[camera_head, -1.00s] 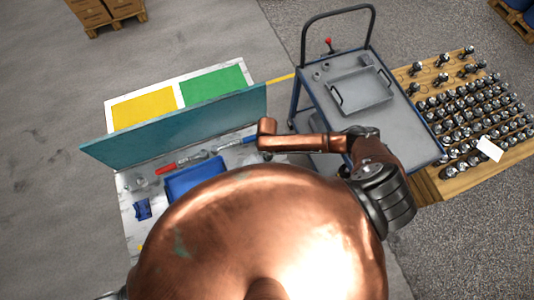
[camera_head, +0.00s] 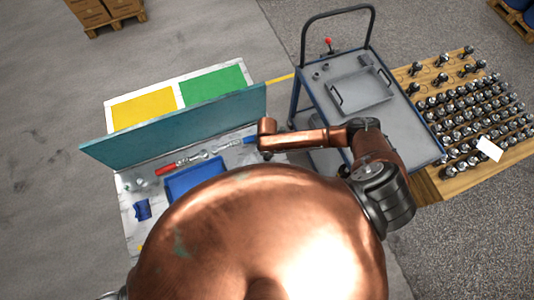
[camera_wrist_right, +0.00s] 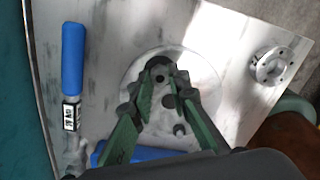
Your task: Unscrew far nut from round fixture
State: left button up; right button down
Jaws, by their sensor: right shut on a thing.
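The round fixture (camera_wrist_right: 207,76) is a pale disc on the worktable in the right wrist view. My right gripper (camera_wrist_right: 160,72) is over the disc, its green-padded fingers closing together on a small dark nut (camera_wrist_right: 159,64) at the far side of the disc. The fingers partly cover the nut, so its thread cannot be seen. Another small dark piece (camera_wrist_right: 179,129) stands on the near part of the disc. In the head view my own body and arm hide the fixture and the right gripper. My left gripper is not in view.
A tool with a blue handle (camera_wrist_right: 73,58) lies left of the fixture, and a metal ring with holes (camera_wrist_right: 271,67) lies right. A blue tray (camera_head: 180,181) is on the table below the teal panel (camera_head: 180,125). A grey cart (camera_head: 350,125) stands to the right.

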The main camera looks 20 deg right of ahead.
jog(key=shift+n, duration=0.5)
jog(key=n, duration=0.4)
jog(key=shift+n, duration=0.3)
jog(key=c, duration=2.1)
grip_release()
jog(key=m, duration=0.5)
jog(key=shift+m, duration=0.3)
jog(key=m, duration=0.4)
jog(key=shift+m, duration=0.4)
